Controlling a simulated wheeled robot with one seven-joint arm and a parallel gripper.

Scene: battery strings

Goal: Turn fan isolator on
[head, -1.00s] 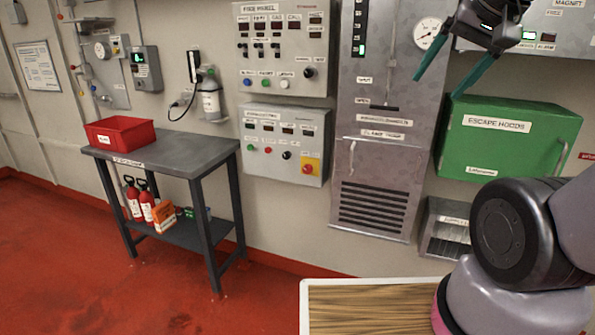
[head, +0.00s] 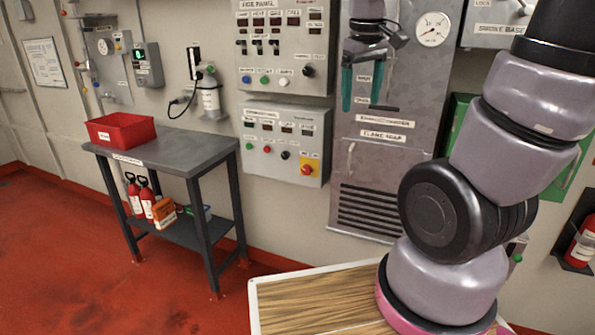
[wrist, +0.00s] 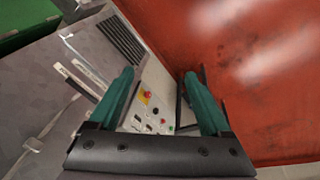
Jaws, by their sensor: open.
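No label that I can read says fan isolator. The lower grey panel (head: 262,116) carries small displays, a green and a red button, a black knob (head: 285,155) and a red knob on a yellow plate (head: 307,169). The upper grey panel (head: 283,75) has displays, several black toggle switches, coloured buttons and a black rotary knob (head: 308,71). My gripper (head: 361,95) is open and empty, fingers down, in front of the tall metal cabinet right of both panels. In the wrist view, the lower panel's red knob (wrist: 147,94) shows between the green fingers, beyond them.
The tall metal cabinet (head: 385,158) has a lever, a gauge (head: 433,29) beside it and a vent grille. A grey workbench (head: 187,148) with a red bin (head: 120,130) stands left. My arm hides part of a green box (head: 460,105). Red floor at left is clear.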

